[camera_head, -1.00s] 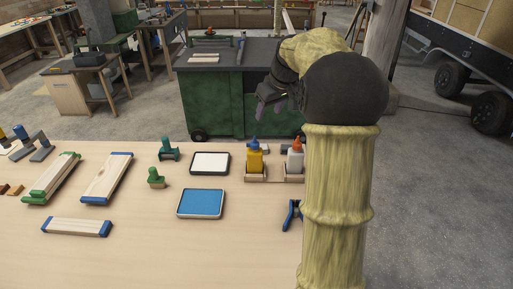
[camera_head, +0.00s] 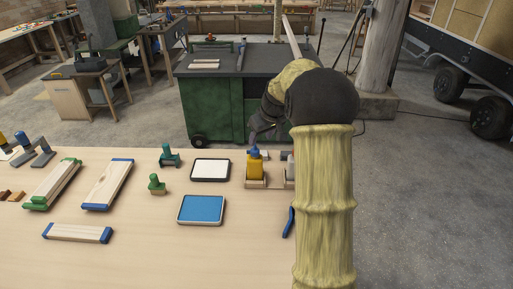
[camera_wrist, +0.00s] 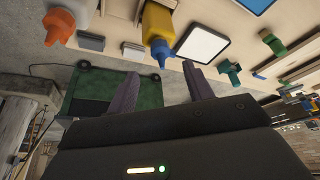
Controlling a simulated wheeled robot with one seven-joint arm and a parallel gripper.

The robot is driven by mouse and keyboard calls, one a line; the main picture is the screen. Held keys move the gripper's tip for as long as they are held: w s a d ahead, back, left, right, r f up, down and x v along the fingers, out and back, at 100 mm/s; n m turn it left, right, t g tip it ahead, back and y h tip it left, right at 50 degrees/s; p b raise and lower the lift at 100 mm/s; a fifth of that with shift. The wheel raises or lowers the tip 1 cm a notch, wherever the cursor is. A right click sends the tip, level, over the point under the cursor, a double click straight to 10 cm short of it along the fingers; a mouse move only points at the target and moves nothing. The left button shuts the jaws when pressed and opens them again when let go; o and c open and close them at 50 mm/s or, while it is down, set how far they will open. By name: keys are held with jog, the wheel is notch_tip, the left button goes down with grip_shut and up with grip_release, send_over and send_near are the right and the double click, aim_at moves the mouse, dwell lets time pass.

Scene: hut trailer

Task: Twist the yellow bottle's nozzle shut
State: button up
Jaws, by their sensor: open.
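The yellow bottle (camera_head: 255,171) stands upright in a wooden holder near the far edge of the workbench. Its blue nozzle (camera_head: 254,153) points up. In the wrist view, which is upside down, the yellow bottle (camera_wrist: 157,20) and its blue nozzle (camera_wrist: 160,52) show at the top middle. My gripper (camera_wrist: 161,71) is open, with the nozzle tip lined up roughly between its two fingertips. Nothing is between the fingers along their length. In the head view my gripper (camera_head: 252,138) is close above and behind the nozzle; its fingers are dark and small there.
A white bottle (camera_head: 291,167) stands right of the yellow one, mostly hidden by my arm; its orange nozzle (camera_wrist: 60,22) shows in the wrist view. A white-topped pad (camera_head: 210,169), a blue pad (camera_head: 201,208) and green stamps lie left. Blue pliers (camera_head: 289,222) lie in front.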

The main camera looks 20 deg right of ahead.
aim_at(256, 150)
jog(key=p+x, duration=0.1)
jog(key=x, duration=0.6)
jog(key=shift+w+f, duration=0.2)
jog(key=shift+f, duration=0.15)
jog(key=c, duration=1)
